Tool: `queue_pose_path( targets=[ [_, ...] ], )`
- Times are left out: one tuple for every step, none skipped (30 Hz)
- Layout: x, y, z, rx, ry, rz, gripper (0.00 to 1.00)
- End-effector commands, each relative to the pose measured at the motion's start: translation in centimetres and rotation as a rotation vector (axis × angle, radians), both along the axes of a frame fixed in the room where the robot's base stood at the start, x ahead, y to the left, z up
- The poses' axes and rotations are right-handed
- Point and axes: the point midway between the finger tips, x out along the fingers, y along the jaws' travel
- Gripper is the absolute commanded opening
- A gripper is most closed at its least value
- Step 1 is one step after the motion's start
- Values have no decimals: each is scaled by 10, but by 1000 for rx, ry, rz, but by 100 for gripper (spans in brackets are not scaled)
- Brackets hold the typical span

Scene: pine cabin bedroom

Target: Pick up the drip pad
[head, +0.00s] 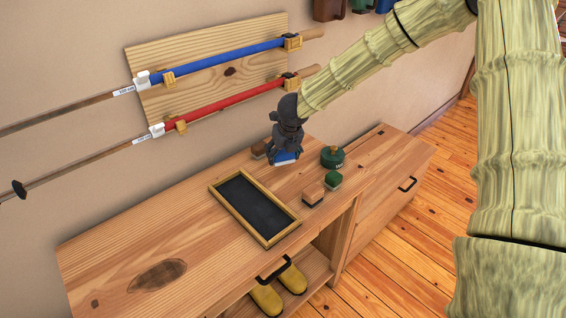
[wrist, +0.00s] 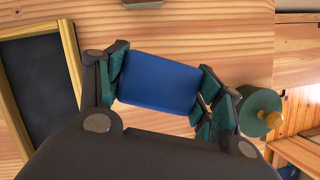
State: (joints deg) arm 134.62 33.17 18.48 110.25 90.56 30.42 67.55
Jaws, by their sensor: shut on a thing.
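My gripper (head: 285,149) is shut on a small blue block (head: 286,158) with a pale lower edge, over the back of the wooden bench top. In the wrist view the fingers (wrist: 160,84) grip the blue block (wrist: 158,80) at its left and right ends. I cannot tell whether the block touches the bench or is just above it. A black pad in a pale wooden frame (head: 255,207) lies flat to the left and front of my gripper; part of it shows in the wrist view (wrist: 40,85). No label shows which thing is the drip pad.
Another brown block (head: 259,150) is behind my gripper. Ski poles hang on the wall behind. The bench's left half (head: 130,245) is clear.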

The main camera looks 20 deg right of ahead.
Motion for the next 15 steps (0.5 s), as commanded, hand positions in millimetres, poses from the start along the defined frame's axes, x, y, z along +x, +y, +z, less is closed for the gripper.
queue_pose_path(
  targets=[
    [1,0,15,2,-4,-2,38],
    [1,0,22,3,-4,-2,38],
    [1,0,32,3,-4,-1,38],
    [1,0,39,3,-4,-2,38],
    [1,0,46,3,-4,-2,38],
    [0,0,56,3,-3,-2,38],
    [0,0,63,2,-3,-1,38],
    [0,0,69,2,-3,-1,38],
    [0,0,77,3,-3,-2,38],
    [0,0,84,2,-3,-1,38],
    [0,0,89,3,-2,-2,38],
    [0,0,96,2,-2,-1,38],
    [0,0,101,1,-3,-1,38],
    [0,0,106,2,-2,-1,38],
    [0,0,111,2,-2,-1,38]
  ],
)
